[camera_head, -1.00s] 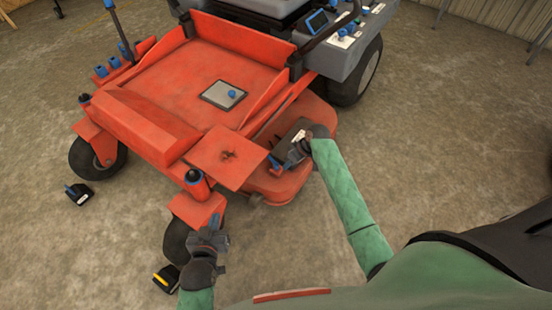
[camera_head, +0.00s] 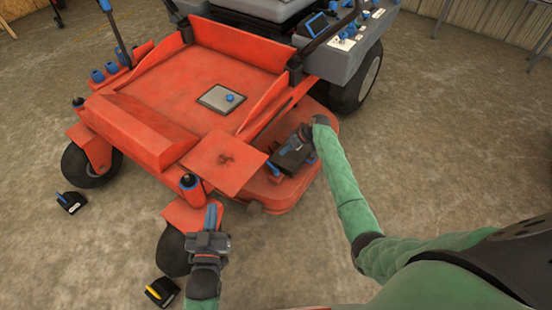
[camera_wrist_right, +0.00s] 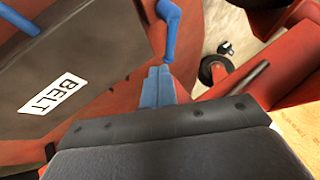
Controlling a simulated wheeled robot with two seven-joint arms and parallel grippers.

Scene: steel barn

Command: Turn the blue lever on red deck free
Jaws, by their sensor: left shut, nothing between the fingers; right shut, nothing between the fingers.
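The blue lever (camera_head: 273,168) stands on the red deck (camera_head: 295,192), low on the mower's near side. In the right wrist view the lever (camera_wrist_right: 170,30) is a bent blue handle. My right gripper (camera_head: 290,158) is shut and empty over the deck beside the lever. Its blue fingers (camera_wrist_right: 158,85) are together, their tips close to the lever's lower end; I cannot tell whether they touch. My left gripper (camera_head: 211,216) is shut and empty, fingers up, above the near front wheel.
A dark cover labelled BELT (camera_wrist_right: 60,85) lies beside the lever. The red foot platform (camera_head: 225,160) overhangs nearby. A black box with a yellow part (camera_head: 162,291) and one with a blue part (camera_head: 71,201) lie on the floor.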

